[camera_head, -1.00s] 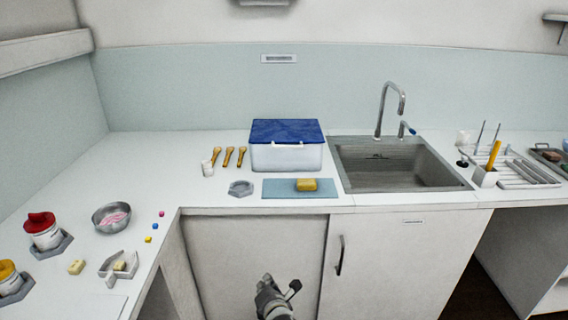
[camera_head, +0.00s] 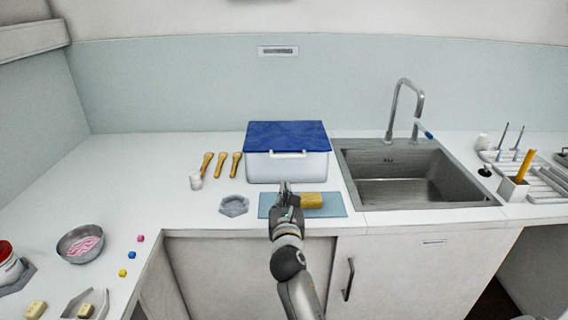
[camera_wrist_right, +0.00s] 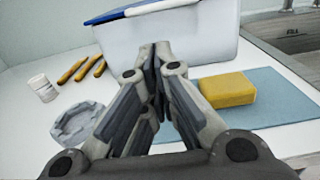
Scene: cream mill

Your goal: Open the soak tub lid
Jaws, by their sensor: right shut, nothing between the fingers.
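The soak tub (camera_head: 288,168) is a white box at the back of the counter, left of the sink. Its blue lid (camera_head: 287,135) lies closed on top, with a white handle bar (camera_head: 288,155) along the front edge. My right gripper (camera_head: 284,186) is shut and empty, in front of the tub and below the handle. In the right wrist view the shut fingertips (camera_wrist_right: 154,50) show against the tub's white front wall (camera_wrist_right: 205,42); I cannot tell whether they touch it. The handle (camera_wrist_right: 158,7) is just above them. My left gripper is not in view.
A yellow sponge (camera_head: 312,201) lies on a blue mat (camera_head: 334,206) beside my right gripper. A grey hexagonal dish (camera_head: 234,205), a small white jar (camera_head: 196,181) and wooden-coloured tools (camera_head: 221,164) are left of the tub. The sink (camera_head: 410,178) and tap (camera_head: 404,108) are right.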

